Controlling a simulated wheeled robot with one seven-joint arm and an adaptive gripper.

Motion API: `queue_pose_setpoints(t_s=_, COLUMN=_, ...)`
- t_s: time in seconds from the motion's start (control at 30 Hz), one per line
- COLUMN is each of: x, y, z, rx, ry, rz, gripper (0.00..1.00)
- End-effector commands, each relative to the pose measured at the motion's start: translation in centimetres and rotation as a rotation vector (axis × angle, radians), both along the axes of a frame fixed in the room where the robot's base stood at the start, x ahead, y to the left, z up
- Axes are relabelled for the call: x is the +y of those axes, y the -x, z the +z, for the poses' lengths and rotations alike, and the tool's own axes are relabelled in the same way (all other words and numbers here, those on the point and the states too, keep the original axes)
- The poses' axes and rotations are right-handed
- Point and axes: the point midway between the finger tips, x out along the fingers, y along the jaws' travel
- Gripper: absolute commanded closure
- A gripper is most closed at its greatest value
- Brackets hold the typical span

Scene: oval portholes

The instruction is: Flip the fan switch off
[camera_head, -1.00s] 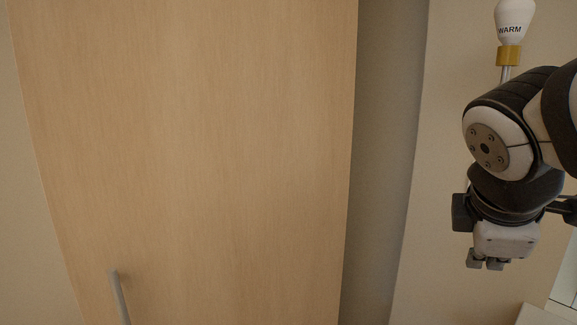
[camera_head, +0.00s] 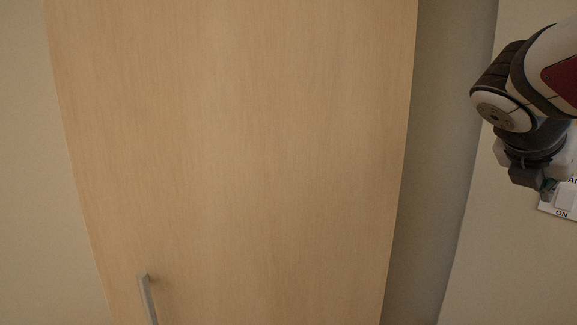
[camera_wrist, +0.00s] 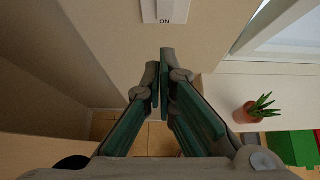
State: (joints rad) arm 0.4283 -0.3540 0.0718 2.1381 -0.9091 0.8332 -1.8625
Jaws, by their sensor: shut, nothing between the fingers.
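The fan switch (camera_head: 567,198) is a white wall plate at the right edge of the head view, partly cut off. "ON" shows at its bottom, and a cut-off label shows above. In the wrist view the lower part of the switch (camera_wrist: 166,9) is at the top middle, with "ON" under the rocker. My gripper (camera_head: 548,186) is at the plate's left edge in the head view. In the wrist view my gripper (camera_wrist: 160,62) has its fingertips together and empty, below the plate in the picture. I cannot tell whether they touch the wall.
A tall wooden cabinet door (camera_head: 240,150) with a grey handle (camera_head: 148,298) fills the head view's middle. In the wrist view, a potted plant (camera_wrist: 257,109) stands on a white surface (camera_wrist: 222,92) at right, near a green object (camera_wrist: 293,147) and a window (camera_wrist: 285,35).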

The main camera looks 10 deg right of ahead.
Motion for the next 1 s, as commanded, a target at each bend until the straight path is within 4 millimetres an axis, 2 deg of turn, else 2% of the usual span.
queue_pose_setpoints(t_s=0.27, x=-1.4, y=-0.6, z=-1.2, rx=0.0, ry=-0.003, rz=-0.004, gripper=1.0)
queue_pose_setpoints(t_s=0.7, x=-7.8, y=-3.2, z=-6.2, rx=0.001, ry=-0.004, rz=-0.005, gripper=1.0)
queue_pose_setpoints(t_s=0.83, x=-9.6, y=-3.8, z=-5.5, rx=-0.001, ry=-0.003, rz=-0.004, gripper=1.0)
queue_pose_setpoints(t_s=1.0, x=-10.8, y=-4.5, z=-5.1, rx=-0.002, ry=-0.003, rz=-0.002, gripper=1.0)
